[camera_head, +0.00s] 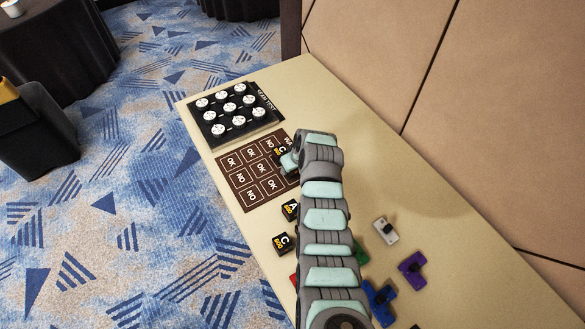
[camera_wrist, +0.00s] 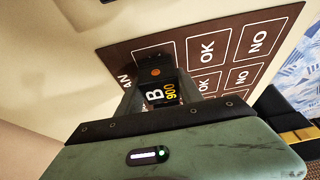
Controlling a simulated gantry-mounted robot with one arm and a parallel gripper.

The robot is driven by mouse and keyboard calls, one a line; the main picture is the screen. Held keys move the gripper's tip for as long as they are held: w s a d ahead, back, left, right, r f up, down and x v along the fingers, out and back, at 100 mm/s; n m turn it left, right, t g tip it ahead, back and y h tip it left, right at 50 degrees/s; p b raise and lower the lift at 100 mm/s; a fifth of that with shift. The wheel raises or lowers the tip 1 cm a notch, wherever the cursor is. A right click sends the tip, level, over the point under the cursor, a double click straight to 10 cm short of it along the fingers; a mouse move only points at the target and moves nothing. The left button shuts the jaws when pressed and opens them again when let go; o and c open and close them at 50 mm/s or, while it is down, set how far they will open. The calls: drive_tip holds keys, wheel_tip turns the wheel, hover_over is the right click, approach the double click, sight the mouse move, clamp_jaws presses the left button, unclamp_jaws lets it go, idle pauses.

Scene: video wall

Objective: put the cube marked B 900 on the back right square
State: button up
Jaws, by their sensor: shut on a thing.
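My gripper (camera_head: 289,160) is shut on a black cube marked B 900 (camera_wrist: 158,93). In the wrist view the cube sits between the two fingers, its B 900 face toward the camera. A darker face with an orange dot lies just beyond. The cube is over the text-side column of the brown board (camera_head: 248,205), which has squares printed OK and NO. In the head view my arm and gripper cover part of the board's right side, and a black cube with a blurred mark (camera_head: 281,154) shows at the fingertips. I cannot tell whether the held cube touches the board.
A black board (camera_head: 258,133) with several white discs stands behind the brown board. Two black cubes, one marked A (camera_head: 290,210) and one marked C (camera_head: 282,244), stand near the left edge. White (camera_head: 385,230), purple (camera_head: 412,266) and blue (camera_head: 379,302) pieces lie right of my arm.

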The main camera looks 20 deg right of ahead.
drive_tip(key=shift+f, duration=0.45)
drive_tip(key=shift+f, duration=0.2)
drive_tip(key=o, duration=1.4)
drive_tip(key=shift+r, duration=0.1)
